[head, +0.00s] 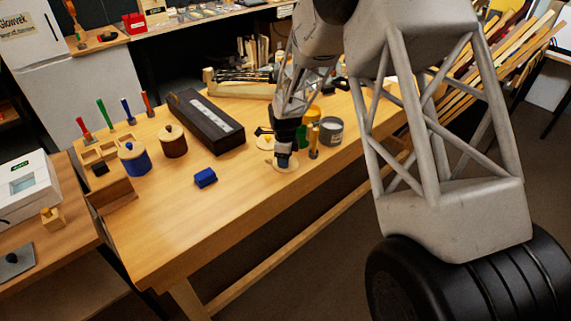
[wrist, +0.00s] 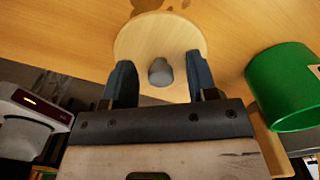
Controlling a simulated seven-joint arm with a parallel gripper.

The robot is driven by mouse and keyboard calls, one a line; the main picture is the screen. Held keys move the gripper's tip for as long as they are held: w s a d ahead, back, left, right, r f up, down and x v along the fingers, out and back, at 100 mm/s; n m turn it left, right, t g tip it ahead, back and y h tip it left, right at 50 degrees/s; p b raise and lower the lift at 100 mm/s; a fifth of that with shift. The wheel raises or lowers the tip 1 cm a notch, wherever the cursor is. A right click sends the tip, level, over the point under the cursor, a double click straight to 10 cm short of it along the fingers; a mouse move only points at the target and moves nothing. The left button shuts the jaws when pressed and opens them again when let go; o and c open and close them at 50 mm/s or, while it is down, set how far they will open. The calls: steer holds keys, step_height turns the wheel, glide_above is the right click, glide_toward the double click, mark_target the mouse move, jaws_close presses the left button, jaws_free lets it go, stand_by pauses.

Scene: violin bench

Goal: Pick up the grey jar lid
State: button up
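The grey jar lid is a pale round wooden disc with a grey knob. In the head view its disc (head: 286,168) lies on the bench below my gripper (head: 284,158). In the wrist view the disc (wrist: 160,35) lies ahead of my gripper (wrist: 160,68), with the grey knob (wrist: 160,73) between the two blue-grey fingers. The fingers are apart, with a gap on each side of the knob. In the head view my gripper hides most of the knob. A grey jar (head: 331,131) stands to the right of the lid.
Beside the lid stand a green jar (wrist: 284,88), close to the right finger, and another pale lid with a dark knob (head: 265,142). A blue block (head: 205,178), a brown jar (head: 173,141) and a blue jar (head: 133,159) are farther left. The bench's front left is clear.

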steer(key=c, duration=0.9)
steer(key=shift+r, duration=0.1)
jaws_close()
steer(key=shift+r, duration=0.75)
step_height(320, 180, up, 2)
steer(key=shift+r, duration=0.1)
steer(key=s+d, duration=0.2)
steer(key=s, duration=0.5)
steer(key=s+d+r, duration=0.1)
steer(key=s+d, duration=0.1)
steer(key=s, duration=0.6)
steer(key=shift+s+d, duration=0.15)
steer(key=shift+d, duration=0.2)
steer(key=shift+r, duration=0.1)
steer(key=w+d+r+m, duration=0.2)
steer(key=w+r, duration=0.2)
steer(key=w, duration=0.4)
steer(key=w+d+r+m, duration=0.1)
steer(key=w+r+m, duration=0.2)
steer(key=w+r, duration=0.35)
steer(key=w+d, duration=0.4)
steer(key=w, duration=0.4)
steer(key=w+d+m, duration=0.1)
steer(key=w+d, duration=0.4)
steer(key=w, duration=0.3)
steer(key=shift+w+d, duration=0.2)
steer(key=shift+w, duration=0.05)
